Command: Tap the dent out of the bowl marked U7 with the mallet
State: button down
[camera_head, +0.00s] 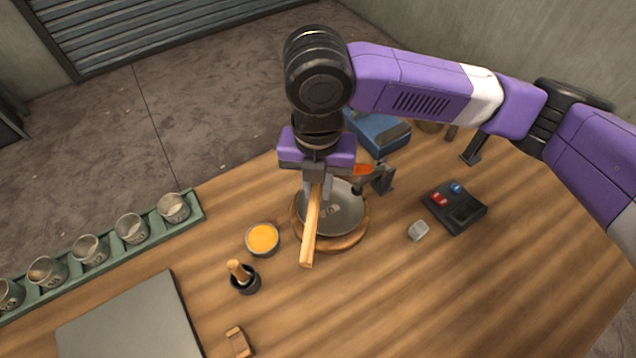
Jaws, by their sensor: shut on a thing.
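My gripper (316,192) is shut on the pale wooden handle of the mallet (309,240). The handle slants down toward the front, across the left part of a grey metal bowl (345,215). I cannot make out the mallet's head. The bowl sits on a round wooden base (352,240), under my gripper. A small mark shows inside the bowl, but I cannot read it for sure. My gripper and the handle hide part of the bowl, and I cannot tell whether the mallet touches it. No dent can be made out.
A green rack (196,208) with several small metal cups stands at left. A yellow-filled dish (262,238), a black pot with a wooden handle (243,280) and a grey slab (130,325) lie nearer. A dark tray (460,210), grey lump (418,230) and blue box (378,135) are right and behind.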

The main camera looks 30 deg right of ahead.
notch_tip(320, 180, down, 7)
jog(key=b, duration=0.5)
jog(key=shift+r, duration=0.15)
notch_tip(320, 180, up, 6)
jog(key=p, duration=0.4)
jog(key=shift+d, duration=0.15)
